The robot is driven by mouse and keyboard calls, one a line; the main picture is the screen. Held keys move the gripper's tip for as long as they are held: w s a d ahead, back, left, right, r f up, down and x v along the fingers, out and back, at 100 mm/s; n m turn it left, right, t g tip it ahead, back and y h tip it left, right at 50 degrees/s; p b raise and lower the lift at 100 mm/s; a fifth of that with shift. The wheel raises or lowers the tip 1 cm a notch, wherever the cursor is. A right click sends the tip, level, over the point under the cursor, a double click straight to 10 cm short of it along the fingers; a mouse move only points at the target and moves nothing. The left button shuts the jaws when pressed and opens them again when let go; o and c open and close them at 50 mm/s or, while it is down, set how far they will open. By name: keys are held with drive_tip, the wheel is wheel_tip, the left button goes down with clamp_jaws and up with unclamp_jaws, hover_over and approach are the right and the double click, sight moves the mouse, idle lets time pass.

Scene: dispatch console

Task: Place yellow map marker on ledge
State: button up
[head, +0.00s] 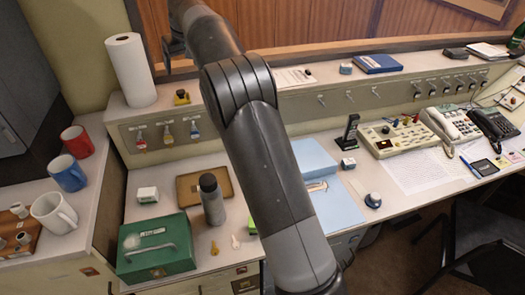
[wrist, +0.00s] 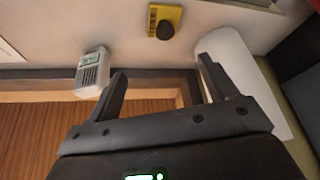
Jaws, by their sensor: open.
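On the ledge, a paper roll (head: 131,70) and a yellow block with a black knob (head: 181,97) stand near my gripper. A white box with a grille (wrist: 92,73) is also close.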

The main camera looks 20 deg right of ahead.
drive_tip(key=s+d+r+m, duration=0.1)
drive_tip(key=s+d+r, duration=0.25)
drive_tip(key=s, duration=0.55)
drive_tip(key=s+d+r+m, duration=0.15)
drive_tip(key=s+d, duration=0.25)
drive_tip(key=s, duration=0.4)
drive_tip(key=s+d+r, duration=0.3)
drive_tip(key=s, duration=0.6)
drive_tip(key=s+d+f, duration=0.1)
drive_tip(key=s+f, duration=0.3)
drive_tip(key=s, duration=0.4)
drive_tip(key=s+d+f+m+t+h, duration=0.1)
drive_tip(key=s+f, duration=0.3)
drive_tip(key=s, duration=0.5)
drive_tip(key=s+d+f+m, duration=0.1)
drive_tip(key=s+f, duration=0.3)
drive_tip(key=s, duration=0.4)
drive_tip(key=shift+s+d+h, duration=0.3)
drive_tip(key=shift+d+h, duration=0.1)
drive_tip(key=shift+d, duration=0.2)
